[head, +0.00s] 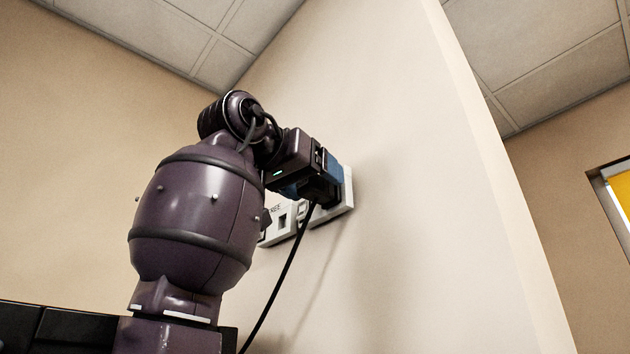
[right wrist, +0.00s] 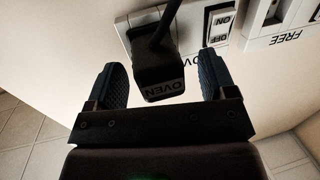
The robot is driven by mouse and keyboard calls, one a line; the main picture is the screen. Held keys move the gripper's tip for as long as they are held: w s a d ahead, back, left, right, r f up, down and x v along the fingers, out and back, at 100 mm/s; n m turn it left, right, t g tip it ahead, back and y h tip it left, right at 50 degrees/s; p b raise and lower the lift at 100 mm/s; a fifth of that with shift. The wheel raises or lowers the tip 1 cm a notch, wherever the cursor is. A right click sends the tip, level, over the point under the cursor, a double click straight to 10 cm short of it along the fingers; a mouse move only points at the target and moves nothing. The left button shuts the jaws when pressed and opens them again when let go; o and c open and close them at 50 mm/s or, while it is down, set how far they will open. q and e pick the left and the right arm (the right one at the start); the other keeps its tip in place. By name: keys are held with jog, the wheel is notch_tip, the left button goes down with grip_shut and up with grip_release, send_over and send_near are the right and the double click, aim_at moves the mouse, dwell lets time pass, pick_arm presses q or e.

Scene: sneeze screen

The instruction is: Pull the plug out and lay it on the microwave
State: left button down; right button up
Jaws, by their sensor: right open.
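The black plug (right wrist: 160,82), labelled OVEN, sits at a white wall socket (right wrist: 128,24) in the right wrist view. A black cable (head: 284,266) hangs from it in the head view. My right gripper (head: 318,184) is up against the socket area. In the right wrist view its two blue fingers (right wrist: 164,66) stand open on either side of the plug, with a visible gap at each side. In the head view the gripper hides most of the plug. I cannot make out a microwave in either view. My left gripper is not in view.
A second socket (head: 281,222) labelled FREE is beside the OVEN socket; it also shows in the right wrist view (right wrist: 282,20). The OVEN socket has an ON/OFF switch (right wrist: 220,28). The wall (head: 420,250) to the right is clear up to its corner edge.

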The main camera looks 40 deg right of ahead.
jog(key=shift+d, duration=0.2)
dwell(0.3)
jog(key=c, duration=1)
jog(key=shift+a, duration=0.2)
jog(key=shift+s+a, duration=0.25)
grip_shut()
jog(key=shift+w, duration=0.1)
jog(key=shift+a, duration=0.15)
